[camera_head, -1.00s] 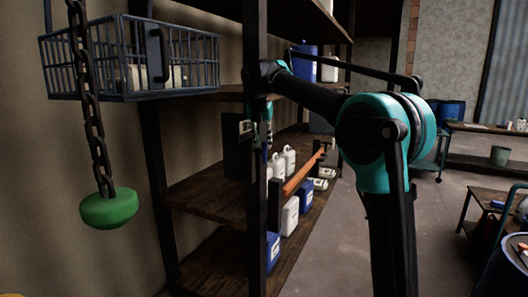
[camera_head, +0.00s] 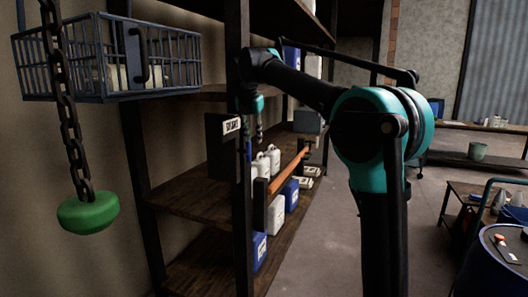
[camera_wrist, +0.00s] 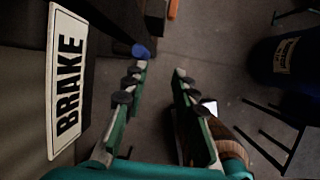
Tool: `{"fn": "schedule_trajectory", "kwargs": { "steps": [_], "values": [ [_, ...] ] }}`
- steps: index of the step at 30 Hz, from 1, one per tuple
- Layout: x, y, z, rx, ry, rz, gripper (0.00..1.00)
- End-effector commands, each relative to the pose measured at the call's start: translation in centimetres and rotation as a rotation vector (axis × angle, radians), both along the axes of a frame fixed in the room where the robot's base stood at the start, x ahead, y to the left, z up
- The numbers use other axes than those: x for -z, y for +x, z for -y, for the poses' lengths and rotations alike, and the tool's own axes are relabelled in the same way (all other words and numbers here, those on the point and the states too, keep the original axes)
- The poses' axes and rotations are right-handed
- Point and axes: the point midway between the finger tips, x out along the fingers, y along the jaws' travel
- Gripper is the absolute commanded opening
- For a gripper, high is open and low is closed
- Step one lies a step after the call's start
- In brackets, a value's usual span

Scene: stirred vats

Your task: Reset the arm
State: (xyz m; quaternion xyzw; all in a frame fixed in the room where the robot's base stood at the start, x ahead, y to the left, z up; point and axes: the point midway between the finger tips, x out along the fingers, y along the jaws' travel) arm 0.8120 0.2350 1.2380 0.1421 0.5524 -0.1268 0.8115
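My gripper (camera_head: 259,132) hangs from my bent arm at the end of a shelf rack, just right of the BRAKE sign (camera_head: 231,126). In the wrist view, my gripper (camera_wrist: 160,68) has its two green fingers apart, with bare floor showing between them. The white BRAKE sign (camera_wrist: 67,80) stands large at the left there. A blue knob (camera_wrist: 140,50) shows beyond the left fingertip; I cannot tell whether they touch. Nothing is held.
The shelf rack (camera_head: 190,195) holds white and blue jugs, with an orange bar (camera_head: 289,166) along its side. A wire basket (camera_head: 170,60) and a chain with a green weight (camera_head: 88,212) are at left. A blue drum (camera_head: 492,262) stands at right. Floor between is open.

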Motion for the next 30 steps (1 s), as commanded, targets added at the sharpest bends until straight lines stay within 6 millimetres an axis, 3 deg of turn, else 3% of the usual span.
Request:
{"fn": "schedule_trajectory", "kwargs": {
  "steps": [5,11,17,21,27,30],
  "values": [
    [6.7,-1.6,6.6,0.441,0.172,0.010,0.27],
    [15.3,-6.0,13.8,0.983,0.386,0.026,0.27],
    [24.3,-13.1,20.3,1.526,0.595,0.042,0.27],
    [30.6,-19.5,23.8,1.905,0.743,0.053,0.27],
    [37.6,-27.9,26.7,2.345,0.916,0.061,0.27],
    [39.6,-30.6,27.3,2.479,0.969,0.065,0.27]
  ]
}}
